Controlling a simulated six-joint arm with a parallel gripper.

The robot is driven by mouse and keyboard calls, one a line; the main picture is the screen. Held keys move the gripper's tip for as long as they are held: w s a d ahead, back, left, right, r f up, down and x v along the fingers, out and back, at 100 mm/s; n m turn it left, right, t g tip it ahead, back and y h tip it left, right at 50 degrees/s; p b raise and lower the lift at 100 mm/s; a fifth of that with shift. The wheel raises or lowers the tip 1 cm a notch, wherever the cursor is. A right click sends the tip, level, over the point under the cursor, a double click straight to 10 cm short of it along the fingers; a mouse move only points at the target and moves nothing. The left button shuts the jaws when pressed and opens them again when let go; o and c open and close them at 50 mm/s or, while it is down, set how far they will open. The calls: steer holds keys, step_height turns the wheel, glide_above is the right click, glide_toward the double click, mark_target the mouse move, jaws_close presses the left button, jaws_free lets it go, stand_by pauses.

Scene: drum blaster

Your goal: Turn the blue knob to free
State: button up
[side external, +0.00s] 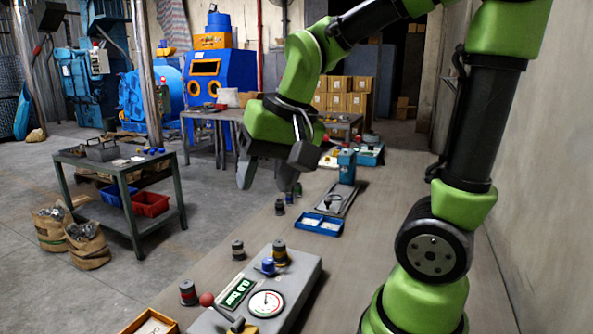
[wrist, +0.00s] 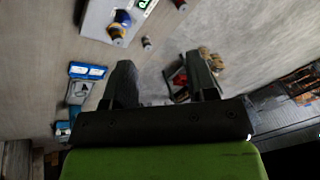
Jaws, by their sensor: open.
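The blue knob (side external: 268,265) sits on top of a grey control box (side external: 300,272) on the bench, between a green display (side external: 238,292) and a brown-and-grey stacked piece (side external: 280,250). The knob's setting is too small to read. In the wrist view the blue knob (wrist: 123,17) shows near the top, on the pale box. My gripper (side external: 267,183) is open and empty, with its fingers pointing down. It is well above and behind the box, apart from the knob. Its two dark fingers also show in the wrist view (wrist: 163,72), with nothing between them.
A blue tray (side external: 318,223) and a blue-topped device (side external: 347,165) are farther back. A wooden tray (side external: 150,322) is at the front. Bare bench lies right of the box.

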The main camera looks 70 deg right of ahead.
steer(key=s+a+r+n+t+y, duration=0.1)
steer(key=s+a+r+n+t, duration=0.1)
steer(key=s, duration=0.4)
steer(key=shift+s+a+r+n, duration=0.15)
steer(key=shift+a+r+n, duration=0.15)
steer(key=shift+a+n, duration=0.65)
steer(key=shift+a, duration=0.1)
steer(key=shift+s+a+n+t+y, duration=0.3)
steer(key=shift+s+t, duration=0.2)
steer(key=shift+s, duration=0.2)
